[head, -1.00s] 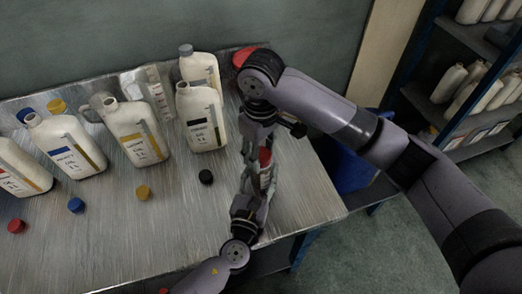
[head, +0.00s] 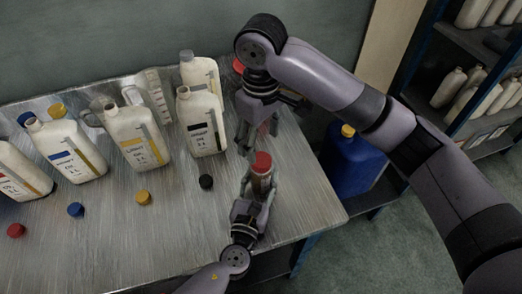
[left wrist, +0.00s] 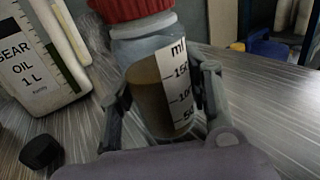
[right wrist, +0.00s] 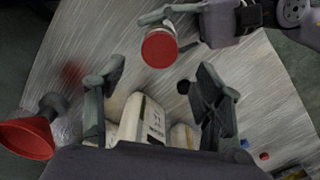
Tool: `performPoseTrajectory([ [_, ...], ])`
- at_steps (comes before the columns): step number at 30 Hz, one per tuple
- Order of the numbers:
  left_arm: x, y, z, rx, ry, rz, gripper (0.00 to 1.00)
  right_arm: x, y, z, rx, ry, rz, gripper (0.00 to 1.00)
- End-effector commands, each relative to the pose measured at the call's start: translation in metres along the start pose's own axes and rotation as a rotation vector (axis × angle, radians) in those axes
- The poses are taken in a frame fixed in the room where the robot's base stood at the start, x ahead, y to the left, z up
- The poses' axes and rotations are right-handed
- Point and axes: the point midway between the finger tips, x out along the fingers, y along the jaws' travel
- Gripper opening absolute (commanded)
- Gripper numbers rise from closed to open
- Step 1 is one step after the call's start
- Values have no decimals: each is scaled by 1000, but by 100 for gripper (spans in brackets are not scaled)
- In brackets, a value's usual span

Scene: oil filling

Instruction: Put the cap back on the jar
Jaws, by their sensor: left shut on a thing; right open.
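The jar (left wrist: 160,85) is clear, holds brown oil and has a volume scale. Its red cap (left wrist: 130,8) sits on its top, seemingly level; the left wrist view cuts off the cap's upper part. In the head view the red cap (head: 262,160) shows on the upright jar. My left gripper (head: 260,184) is shut around the jar's body, over the table's front right part. My right gripper (head: 257,138) is open and empty, above and behind the cap, apart from it. In the right wrist view the cap (right wrist: 160,48) lies beyond the open fingers.
Several oil bottles (head: 203,125) stand along the table's back left. Loose black (head: 206,181), yellow (head: 143,198), blue (head: 76,209) and red (head: 16,230) caps lie in front of them. A red funnel (right wrist: 28,137) is near my right gripper. A blue canister (head: 352,165) stands right of the table.

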Motion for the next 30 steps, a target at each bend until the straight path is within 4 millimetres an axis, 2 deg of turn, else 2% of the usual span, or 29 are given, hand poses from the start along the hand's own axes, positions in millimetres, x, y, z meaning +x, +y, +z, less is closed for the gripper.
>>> performPoseTrajectory([
  [3,0,0,0,0,1,0,0,-24,2,0,2,2,7,62],
  [9,0,0,0,0,1,0,0,-46,1,0,2,0,3,62],
  [20,0,0,0,0,1,0,0,-52,0,0,2,-2,0,62],
  [21,0,0,0,0,1,0,47,-52,0,0,2,-2,0,62],
  [30,0,0,0,0,0,0,67,-52,0,0,2,-1,1,62],
])
